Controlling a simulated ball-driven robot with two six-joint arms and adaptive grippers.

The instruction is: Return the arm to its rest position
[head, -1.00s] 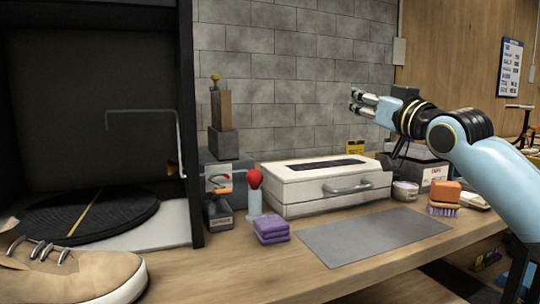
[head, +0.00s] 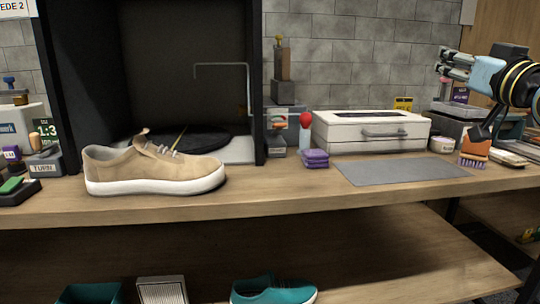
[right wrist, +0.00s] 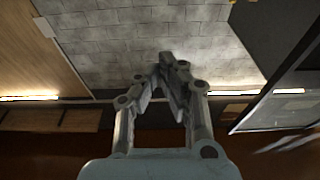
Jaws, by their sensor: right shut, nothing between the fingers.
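My right gripper (head: 441,63) is at the right of the head view, raised in front of the tiled wall above the right part of the bench. It points to the left and is apart from everything. In the right wrist view its fingers (right wrist: 170,60) are shut with nothing between them. That view shows the tiled wall and wood paneling past the fingers. My left gripper is not in view.
A tan sneaker (head: 155,172) stands on the bench before a dark booth. A teal shoe (head: 272,290) is below.

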